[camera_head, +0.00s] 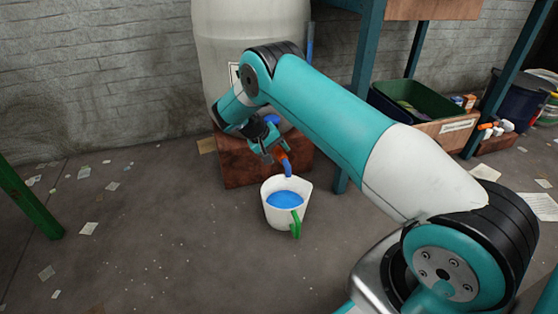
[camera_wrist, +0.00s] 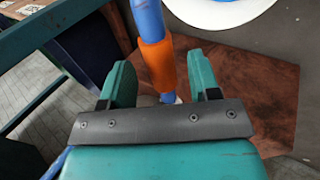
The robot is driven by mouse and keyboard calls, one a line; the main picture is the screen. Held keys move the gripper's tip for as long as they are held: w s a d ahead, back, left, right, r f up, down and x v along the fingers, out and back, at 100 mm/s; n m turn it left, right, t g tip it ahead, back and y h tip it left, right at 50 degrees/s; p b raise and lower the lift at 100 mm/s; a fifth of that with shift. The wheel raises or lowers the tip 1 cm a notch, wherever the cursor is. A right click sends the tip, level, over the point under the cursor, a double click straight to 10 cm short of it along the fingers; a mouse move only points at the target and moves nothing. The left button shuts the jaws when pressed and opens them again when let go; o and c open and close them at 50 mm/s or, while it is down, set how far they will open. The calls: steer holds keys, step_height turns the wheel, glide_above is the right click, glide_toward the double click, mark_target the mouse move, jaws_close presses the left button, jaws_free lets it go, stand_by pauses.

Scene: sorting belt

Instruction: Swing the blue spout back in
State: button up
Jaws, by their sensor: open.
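The blue spout (camera_head: 288,170) has an orange sleeve (camera_head: 284,157) and points down over a white jug (camera_head: 271,211) with a green handle and blue inside. My gripper (camera_head: 269,150) is down at the spout's near side. In the wrist view the spout (camera_wrist: 148,18) and its orange sleeve (camera_wrist: 158,65) run between my two green fingers. The fingers are apart, one on each side, with a visible gap at the right; the left gap is narrower. Where the spout joins the barrel is hidden behind my arm.
A large pale barrel (camera_head: 250,22) stands behind, with a reddish-brown block (camera_head: 235,172) below it. A teal table leg (camera_head: 362,90) stands close at the right. A dark green crate (camera_head: 425,115) is further right. Floor in front is open, with scattered paper scraps.

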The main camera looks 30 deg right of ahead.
steer(key=shift+d+f, duration=0.35)
steer(key=shift+f, duration=0.25)
jaws_close()
steer(key=shift+r, duration=0.1)
